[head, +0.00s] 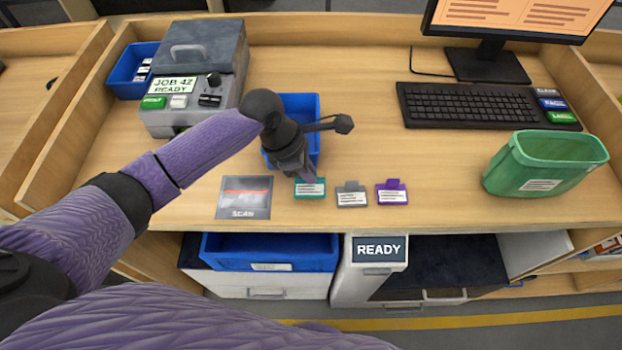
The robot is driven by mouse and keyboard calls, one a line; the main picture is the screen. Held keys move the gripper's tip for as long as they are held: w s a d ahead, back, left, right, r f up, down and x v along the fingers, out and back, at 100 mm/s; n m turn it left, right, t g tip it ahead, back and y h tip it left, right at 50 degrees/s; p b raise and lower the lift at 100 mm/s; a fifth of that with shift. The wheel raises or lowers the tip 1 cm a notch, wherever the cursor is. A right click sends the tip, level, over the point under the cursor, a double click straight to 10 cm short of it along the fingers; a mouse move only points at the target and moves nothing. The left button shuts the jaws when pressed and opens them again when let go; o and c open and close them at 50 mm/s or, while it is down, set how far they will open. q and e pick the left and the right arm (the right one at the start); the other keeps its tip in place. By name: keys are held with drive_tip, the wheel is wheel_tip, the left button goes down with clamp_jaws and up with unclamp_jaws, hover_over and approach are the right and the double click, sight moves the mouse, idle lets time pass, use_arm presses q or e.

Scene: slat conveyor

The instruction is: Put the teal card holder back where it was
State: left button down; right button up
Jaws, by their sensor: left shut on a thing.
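The teal card holder (309,190) is at the desk's front part, left of a grey card holder (351,195) and a purple card holder (392,192), the three roughly in a row. My left gripper (312,180) points down at the teal holder and is shut on its upper edge. Whether the holder touches the desk or is slightly raised is hard to tell. My right gripper is not in view.
A dark scan pad (244,197) lies left of the teal holder. A blue bin (304,104) stands behind my left wrist. A grey machine (197,75) is back left, a keyboard (482,104) back right, and a green bin (545,165) right. Bare desk lies between.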

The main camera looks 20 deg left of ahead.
use_arm(q)
drive_tip(key=shift+f, duration=0.85)
drive_tip(key=shift+r, duration=0.1)
drive_tip(key=c, duration=0.7)
unclamp_jaws()
drive_tip(key=p+v, duration=0.3)
drive_tip(key=v, duration=0.9)
drive_tip(key=shift+p, duration=0.35)
